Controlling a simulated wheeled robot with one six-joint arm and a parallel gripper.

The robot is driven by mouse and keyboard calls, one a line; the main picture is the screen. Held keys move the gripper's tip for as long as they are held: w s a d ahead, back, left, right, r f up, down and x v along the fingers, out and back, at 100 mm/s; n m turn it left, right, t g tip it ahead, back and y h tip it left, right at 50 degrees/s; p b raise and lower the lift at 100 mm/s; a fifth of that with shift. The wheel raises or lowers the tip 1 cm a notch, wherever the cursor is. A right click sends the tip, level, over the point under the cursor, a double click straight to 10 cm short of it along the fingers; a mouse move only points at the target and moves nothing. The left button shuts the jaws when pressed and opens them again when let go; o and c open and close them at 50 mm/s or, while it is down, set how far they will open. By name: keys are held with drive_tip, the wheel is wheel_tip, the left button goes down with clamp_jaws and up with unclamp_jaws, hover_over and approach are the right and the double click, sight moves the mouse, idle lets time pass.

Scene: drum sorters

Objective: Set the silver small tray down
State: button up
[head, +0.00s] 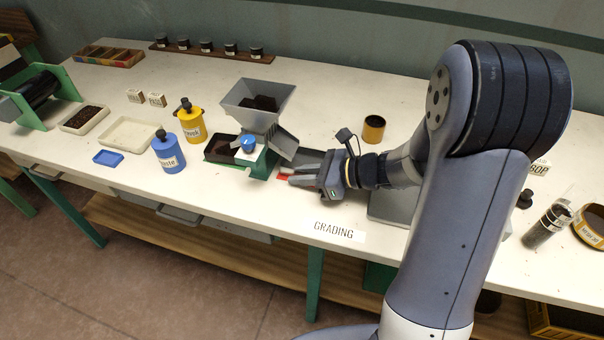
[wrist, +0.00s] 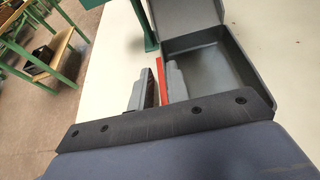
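The silver small tray (wrist: 212,52) is a shallow grey open box with a red strip (wrist: 161,82) along its near-left side. In the wrist view it sits below the sorter's grey chute, and its inside looks empty. In the head view my gripper (head: 290,177) is low over the white table, at the right of the sorter, with its fingers pointing left. In the wrist view the fingers (wrist: 159,86) straddle the red-edged wall closely, with little gap. My gripper hides part of the tray, and I cannot tell whether its base touches the table.
The drum sorter's hopper (head: 258,101) stands beside my gripper, with a dark tray (head: 221,149) at its left. Yellow (head: 191,124) and blue (head: 168,155) bottles stand further left. A black-and-yellow tin (head: 373,129) is behind my wrist. The table front by the GRADING label (head: 340,231) is clear.

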drive_tip(key=shift+o, duration=0.5)
drive_tip(key=shift+r, duration=0.25)
drive_tip(key=p+v, duration=0.1)
drive_tip(key=v, duration=1.1)
drive_tip(key=shift+f, duration=0.1)
drive_tip(key=shift+o, duration=0.4)
idle(1.0)
